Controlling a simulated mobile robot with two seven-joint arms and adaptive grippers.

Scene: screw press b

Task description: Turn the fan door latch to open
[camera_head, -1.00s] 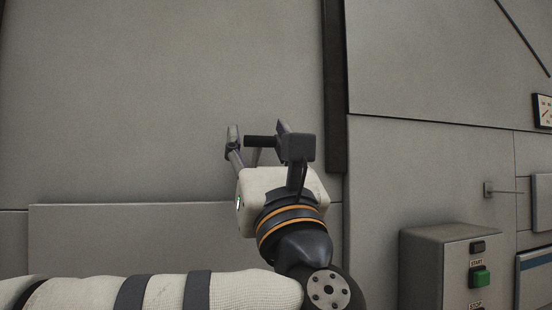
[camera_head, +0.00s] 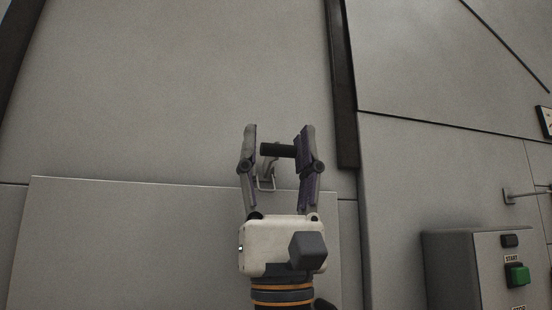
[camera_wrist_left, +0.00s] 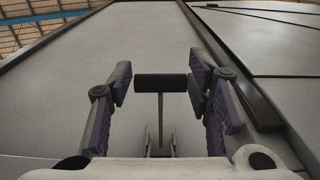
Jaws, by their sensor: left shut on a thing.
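The latch (camera_head: 277,150) has a short black crossbar handle on a thin metal stem, in front of the large grey door panel (camera_head: 190,90). The crossbar lies about level in the head view. My left gripper (camera_head: 278,134) points upward with one finger at each end of the crossbar, shut on it lengthwise. In the left wrist view the black crossbar (camera_wrist_left: 161,83) spans between the purple-padded fingers, with its stem (camera_wrist_left: 160,119) running down below the middle. The stem's foot is partly hidden. My right gripper is in neither view.
A dark vertical strip (camera_head: 342,90) runs along the door's right side. A control box (camera_head: 461,270) with a green start button (camera_head: 517,275) stands at the lower right. A small rod fitting (camera_head: 508,196) sticks out above it. A raised lower panel (camera_head: 130,240) lies behind the gripper.

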